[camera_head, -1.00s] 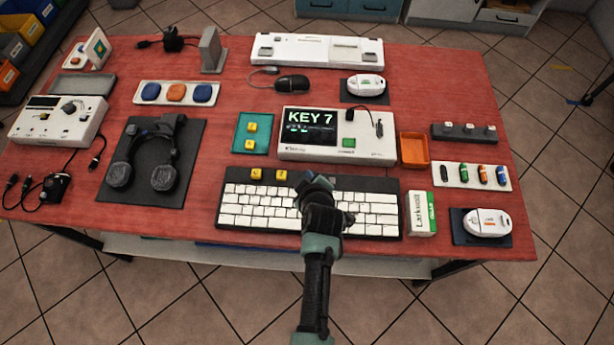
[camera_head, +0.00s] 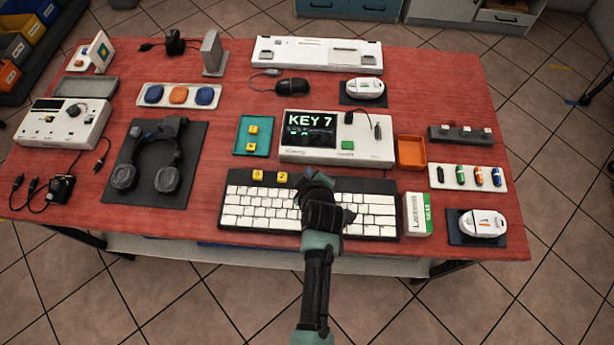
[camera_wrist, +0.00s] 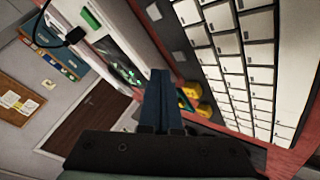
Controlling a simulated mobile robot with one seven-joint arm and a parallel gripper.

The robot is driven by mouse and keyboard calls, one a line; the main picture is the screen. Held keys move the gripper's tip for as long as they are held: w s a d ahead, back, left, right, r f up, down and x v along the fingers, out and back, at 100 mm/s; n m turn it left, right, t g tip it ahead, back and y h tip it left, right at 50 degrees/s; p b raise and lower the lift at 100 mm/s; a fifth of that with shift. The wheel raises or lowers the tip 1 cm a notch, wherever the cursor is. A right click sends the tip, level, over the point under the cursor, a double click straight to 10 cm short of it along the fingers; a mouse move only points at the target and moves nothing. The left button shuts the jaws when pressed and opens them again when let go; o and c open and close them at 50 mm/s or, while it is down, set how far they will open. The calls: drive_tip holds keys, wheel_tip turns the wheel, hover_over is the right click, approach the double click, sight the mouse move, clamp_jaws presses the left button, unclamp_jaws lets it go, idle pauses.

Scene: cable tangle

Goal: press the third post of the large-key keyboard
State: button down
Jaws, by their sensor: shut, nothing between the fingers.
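The large-key keyboard (camera_head: 262,213) lies at the front middle of the red table, with white keys and a dark strip along its back edge. Two yellow keycaps (camera_head: 269,177) sit on that strip at its left part. My gripper (camera_head: 318,178) is shut and empty over the strip, just right of the second yellow cap. The arm hides the strip below it, so the third post cannot be made out. In the wrist view the shut fingers (camera_wrist: 160,85) point along the strip beside the yellow caps (camera_wrist: 192,95); contact cannot be told.
Behind the keyboard stands a white console (camera_head: 290,152) whose screen reads KEY 7. A white-green box (camera_head: 417,214) stands right of the keyboard.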

drive_tip(key=shift+r+p, duration=1.25)
drive_tip(key=shift+r, duration=0.7)
